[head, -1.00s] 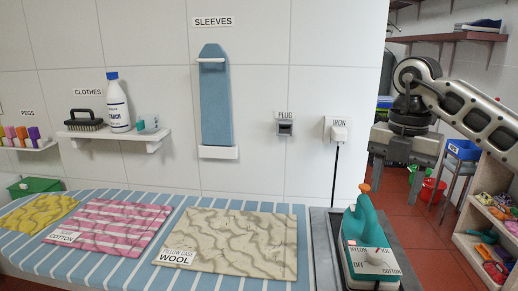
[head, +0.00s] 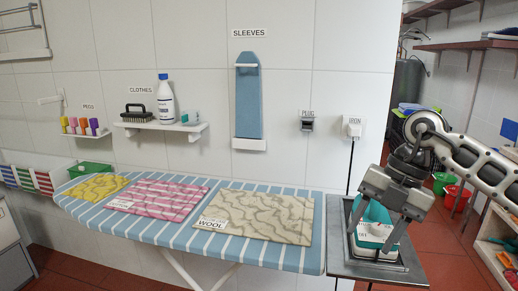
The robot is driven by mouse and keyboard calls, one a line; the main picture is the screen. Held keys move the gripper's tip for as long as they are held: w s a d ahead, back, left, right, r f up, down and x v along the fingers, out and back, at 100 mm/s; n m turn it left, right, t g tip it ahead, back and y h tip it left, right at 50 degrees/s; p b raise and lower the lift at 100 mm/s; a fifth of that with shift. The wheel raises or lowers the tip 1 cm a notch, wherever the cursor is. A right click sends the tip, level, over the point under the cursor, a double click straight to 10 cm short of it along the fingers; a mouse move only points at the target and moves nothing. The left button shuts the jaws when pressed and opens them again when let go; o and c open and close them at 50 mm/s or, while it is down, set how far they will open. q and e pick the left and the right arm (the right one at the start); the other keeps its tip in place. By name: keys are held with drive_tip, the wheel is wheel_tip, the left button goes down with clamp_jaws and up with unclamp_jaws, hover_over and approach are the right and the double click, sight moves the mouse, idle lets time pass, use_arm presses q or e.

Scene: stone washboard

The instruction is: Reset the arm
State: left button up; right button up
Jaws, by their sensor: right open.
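My right arm comes in from the right side of the head view. Its gripper (head: 376,222) is tilted downward, open, directly over the teal and white iron (head: 372,240). The fingers are around or in front of the iron's upper part and hide its handle. I cannot tell whether they touch it. The iron rests on the grey metal stand (head: 400,268) at the right end of the ironing board. My left gripper is not in view.
The blue striped ironing board (head: 150,228) bears a yellow cloth (head: 97,187), a pink striped cloth (head: 160,198) and a beige wool cloth (head: 258,215). A wall shelf (head: 160,126) holds a brush and bottle. A shelf unit (head: 497,250) stands at right. Red floor is open between.

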drive_tip(key=s+a+f+y, duration=0.1)
drive_tip(key=s+a+y, duration=0.3)
drive_tip(key=a+y, duration=0.55)
drive_tip(key=s+a+f+y, duration=0.2)
drive_tip(key=s+a+y, duration=0.3)
drive_tip(key=a, duration=0.7)
drive_tip(key=w+d+f+m+t+h, duration=0.2)
drive_tip(key=d+f+m+t+h, duration=0.25)
drive_tip(key=m+t, duration=0.5)
drive_tip(key=w+d+f+m+t+h, duration=0.1)
drive_tip(key=d+f+m+t+h, duration=0.3)
drive_tip(key=m+t, duration=0.55)
drive_tip(key=s+d+f+m+g+h, duration=0.3)
drive_tip(key=s+f, duration=0.3)
drive_tip(key=f, duration=0.3)
drive_tip(key=s+d+f+m+g+h, duration=0.3)
drive_tip(key=s+d+f+m+g, duration=0.1)
drive_tip(key=s+f, duration=0.3)
wheel_tip(320, 180, down, 3)
drive_tip(key=shift+r+m+g+h, duration=0.15)
drive_tip(key=shift+m+g+h, duration=0.15)
drive_tip(key=shift+m+g, duration=0.2)
